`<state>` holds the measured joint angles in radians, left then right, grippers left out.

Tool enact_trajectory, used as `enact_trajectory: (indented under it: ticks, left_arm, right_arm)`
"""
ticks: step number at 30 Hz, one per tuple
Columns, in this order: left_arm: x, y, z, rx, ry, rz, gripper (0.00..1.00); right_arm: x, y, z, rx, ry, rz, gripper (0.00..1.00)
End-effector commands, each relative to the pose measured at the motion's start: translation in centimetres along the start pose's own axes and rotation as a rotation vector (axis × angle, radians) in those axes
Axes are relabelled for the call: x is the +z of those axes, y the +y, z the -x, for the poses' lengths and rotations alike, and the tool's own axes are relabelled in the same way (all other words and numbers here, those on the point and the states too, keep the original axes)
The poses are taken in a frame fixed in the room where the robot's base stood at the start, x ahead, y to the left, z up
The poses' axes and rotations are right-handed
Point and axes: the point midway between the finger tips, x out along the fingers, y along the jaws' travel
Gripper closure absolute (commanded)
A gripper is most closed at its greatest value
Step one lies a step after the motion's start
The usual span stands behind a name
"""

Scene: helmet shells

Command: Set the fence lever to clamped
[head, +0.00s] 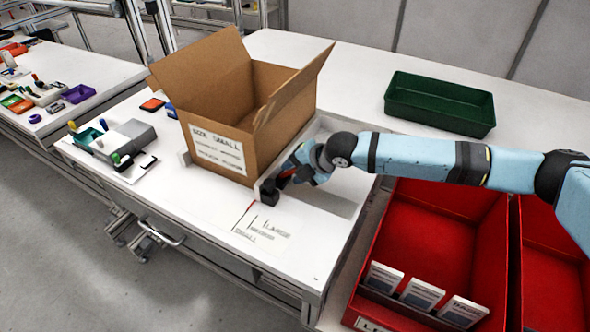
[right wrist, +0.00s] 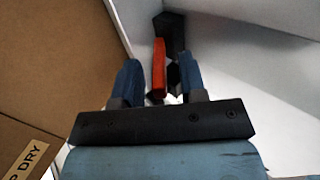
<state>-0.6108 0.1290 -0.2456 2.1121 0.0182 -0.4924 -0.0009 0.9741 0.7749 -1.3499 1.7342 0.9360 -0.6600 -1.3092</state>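The fence lever (right wrist: 159,68) is a red-orange bar beside a black block in the right wrist view. In the head view the black block (head: 268,191) sits at the front end of the pale fence (head: 324,124), with a bit of red above it. My right gripper (head: 290,172) is over this end of the fence. In the right wrist view the right gripper (right wrist: 158,62) is open, its two blue fingers on either side of the lever with gaps visible. I cannot tell whether the lever is clamped. My left gripper is not in view.
An open cardboard box (head: 217,148) stands against the left of the fence. Size marks (head: 262,222) are printed on the table in front. A green tray (head: 440,103) lies at the back right. Red bins (head: 436,235) stand at the right. A grey holder with tools (head: 122,140) is at the left.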

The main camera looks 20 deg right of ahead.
Motion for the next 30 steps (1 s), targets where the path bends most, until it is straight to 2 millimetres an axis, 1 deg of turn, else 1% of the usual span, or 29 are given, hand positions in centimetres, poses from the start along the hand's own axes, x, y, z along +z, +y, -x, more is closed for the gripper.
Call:
enact_trajectory:
  ticks: [1,2,3,5,6,10,13,17,21,24,30]
  left_arm:
    - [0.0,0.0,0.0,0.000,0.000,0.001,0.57]
    - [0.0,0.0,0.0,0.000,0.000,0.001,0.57]
    - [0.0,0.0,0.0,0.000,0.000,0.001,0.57]
    - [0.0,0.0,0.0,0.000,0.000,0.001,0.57]
    - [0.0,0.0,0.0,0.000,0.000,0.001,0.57]
    - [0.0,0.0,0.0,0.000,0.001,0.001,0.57]
    - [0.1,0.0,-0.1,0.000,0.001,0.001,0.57]
    - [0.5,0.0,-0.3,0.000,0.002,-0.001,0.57]
    - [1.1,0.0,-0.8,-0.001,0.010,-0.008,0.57]
    - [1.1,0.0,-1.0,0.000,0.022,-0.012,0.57]
    - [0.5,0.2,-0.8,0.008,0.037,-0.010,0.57]
  right_arm:
    - [0.0,0.0,0.0,0.000,0.000,0.000,0.69]
    - [0.0,0.0,0.0,0.000,0.000,0.000,0.76]
    - [0.0,0.0,0.0,0.000,0.000,0.000,0.85]
    - [0.0,0.0,0.0,0.000,0.000,0.000,0.98]
    - [0.0,0.0,0.0,0.000,0.000,0.000,1.00]
    - [0.0,-0.1,0.0,0.003,0.000,0.000,1.00]
    - [0.0,-0.5,-0.1,0.037,0.000,-0.002,1.00]
    - [-0.1,-1.4,-0.3,0.155,0.001,-0.004,1.00]
    - [0.0,-2.3,-0.7,0.318,0.000,-0.004,1.00]
    - [0.0,-2.5,-0.9,0.413,0.000,-0.002,1.00]
    - [0.0,-2.5,-0.7,0.493,0.000,0.000,1.00]
